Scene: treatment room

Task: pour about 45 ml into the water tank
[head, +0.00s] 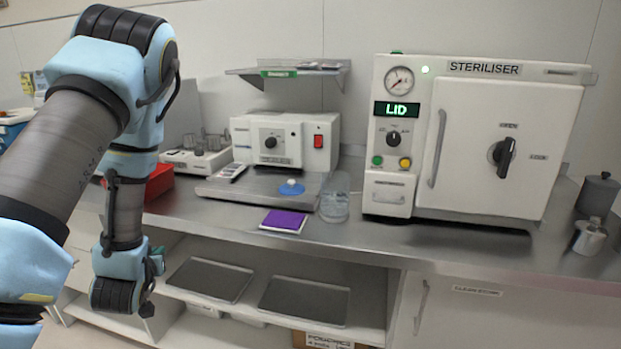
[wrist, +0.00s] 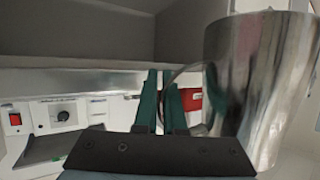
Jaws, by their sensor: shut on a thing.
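My gripper (wrist: 161,100) has dark green fingers and is shut on the handle of a shiny metal jug (wrist: 262,85), on the right in the wrist view. The jug's contents are hidden. In the head view my gripper (head: 157,262) is at the lower left, in front of the counter and lower shelves, mostly hidden by my wrist; the jug is hidden there. The white steriliser (head: 480,150) stands on the counter with its door shut and its display reading LID. I cannot clearly make out the water tank or its opening.
A clear container (head: 335,200) stands left of the steriliser. A blue lid-like disc (head: 291,188) and a purple pad (head: 284,220) lie nearby. A white machine with a red switch (head: 318,141) stands behind. A small metal vessel (head: 590,236) and grey canister (head: 598,194) are at right.

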